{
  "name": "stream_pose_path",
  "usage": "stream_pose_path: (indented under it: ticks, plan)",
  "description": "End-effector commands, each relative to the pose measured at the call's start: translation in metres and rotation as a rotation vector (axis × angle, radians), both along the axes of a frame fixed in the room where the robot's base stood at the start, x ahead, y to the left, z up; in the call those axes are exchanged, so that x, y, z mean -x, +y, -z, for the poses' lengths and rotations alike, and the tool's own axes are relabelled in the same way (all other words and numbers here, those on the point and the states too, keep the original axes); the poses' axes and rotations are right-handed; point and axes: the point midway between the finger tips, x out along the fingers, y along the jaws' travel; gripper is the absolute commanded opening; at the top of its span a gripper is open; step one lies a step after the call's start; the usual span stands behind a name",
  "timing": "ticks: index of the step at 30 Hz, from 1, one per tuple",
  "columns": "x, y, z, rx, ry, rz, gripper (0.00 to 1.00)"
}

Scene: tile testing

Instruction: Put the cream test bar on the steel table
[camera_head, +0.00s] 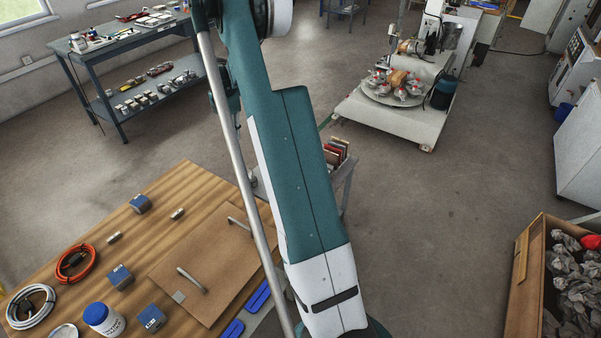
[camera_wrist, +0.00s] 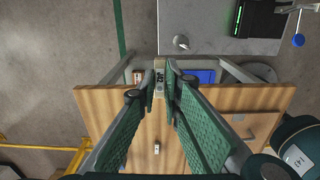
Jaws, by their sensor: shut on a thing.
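My gripper (camera_wrist: 162,74) shows in the wrist view with its two green-padded fingers closed together at the tips. A small cream bar (camera_wrist: 159,80) with dark markings sits between the fingertips, its ends partly hidden by the fingers. It appears over the edge of the wooden table (camera_wrist: 110,100). A grey table top (camera_wrist: 200,25) lies beyond it in the same view; I cannot tell for sure whether this is the steel table. In the head view my arm fills the middle and my gripper does not show.
In the wrist view a black device (camera_wrist: 262,18) stands on the grey top, with a small grey knob-like item (camera_wrist: 181,42). A small bar (camera_wrist: 156,148) lies on the wood. In the head view, a dark workbench (camera_head: 150,42) stands at upper left, and a wooden crate (camera_head: 524,270) at right.

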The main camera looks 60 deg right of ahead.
Motion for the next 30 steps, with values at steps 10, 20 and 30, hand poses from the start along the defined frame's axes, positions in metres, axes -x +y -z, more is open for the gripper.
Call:
stream_pose_path:
  ticks: [10, 20, 30]
  plan:
    - [0.067, -0.083, 0.000, 0.000, 0.000, -0.018, 0.00]
    - [0.104, -0.122, 0.012, 0.000, 0.000, -0.036, 0.00]
    - [0.103, -0.122, 0.084, 0.000, 0.000, -0.035, 0.00]
